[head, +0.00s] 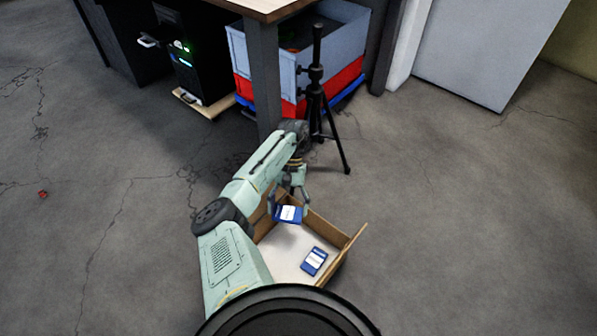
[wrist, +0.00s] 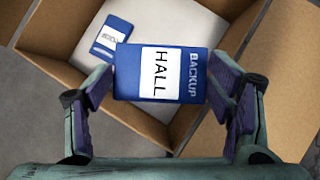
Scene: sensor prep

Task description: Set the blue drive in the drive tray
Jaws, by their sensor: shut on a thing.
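My gripper (head: 289,207) is shut on a blue drive (head: 288,214) with a white label. In the wrist view the held drive (wrist: 190,75) lies between the two fingers, and its label reads "HALL" and "BACKUP". Below it is an open cardboard tray (head: 345,252) with a pale floor, also seen in the wrist view (wrist: 215,105). The held drive is over the tray's far part in the head view. A second blue drive (head: 314,261) with a white label lies flat on the tray floor; it also shows in the wrist view (wrist: 108,40), partly covered by the held drive.
A black tripod (head: 317,90) stands behind the tray, close to my arm. Beyond it are a table leg (head: 264,80), a grey and red crate (head: 345,45) and a black computer case (head: 187,60). The concrete floor is mostly clear left and right.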

